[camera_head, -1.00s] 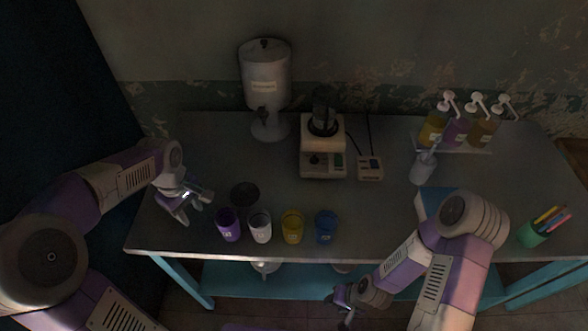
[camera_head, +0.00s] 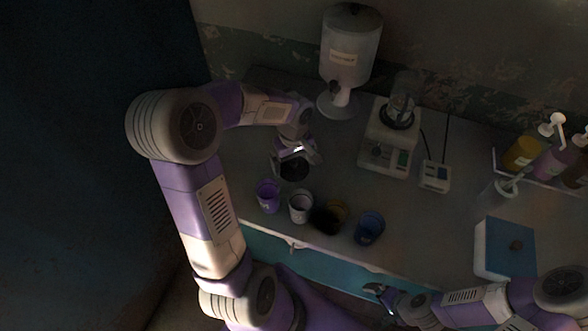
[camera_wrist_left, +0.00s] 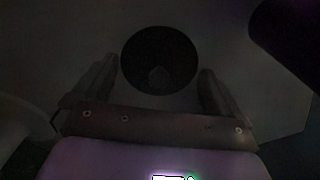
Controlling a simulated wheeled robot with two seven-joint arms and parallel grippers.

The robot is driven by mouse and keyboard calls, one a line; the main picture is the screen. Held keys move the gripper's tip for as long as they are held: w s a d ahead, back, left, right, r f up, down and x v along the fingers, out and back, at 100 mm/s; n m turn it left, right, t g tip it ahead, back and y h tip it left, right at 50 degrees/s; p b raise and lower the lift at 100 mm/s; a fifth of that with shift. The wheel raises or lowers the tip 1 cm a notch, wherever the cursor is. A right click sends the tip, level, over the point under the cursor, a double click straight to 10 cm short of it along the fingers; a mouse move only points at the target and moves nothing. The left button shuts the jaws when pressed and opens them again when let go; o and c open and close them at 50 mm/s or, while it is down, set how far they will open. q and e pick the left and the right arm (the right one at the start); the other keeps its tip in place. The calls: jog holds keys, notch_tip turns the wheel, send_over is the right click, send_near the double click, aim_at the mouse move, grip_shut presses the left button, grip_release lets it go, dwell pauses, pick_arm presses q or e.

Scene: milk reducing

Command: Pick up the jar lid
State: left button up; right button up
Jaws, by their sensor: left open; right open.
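The jar lid is a dark round disc (camera_head: 293,170) on the table behind the cups. My right gripper (camera_head: 380,293) is open and empty, low near the table's front edge.
A dark patch (camera_head: 325,220) partly covers the yellow one. A blue box (camera_head: 508,250) is at right.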

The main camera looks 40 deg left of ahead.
pick_arm(q)
jog(key=shift+f, duration=0.15)
jog(key=shift+c, duration=0.2)
jog(key=shift+s, duration=0.1)
jog(key=c, duration=1)
jog(key=shift+d, duration=0.1)
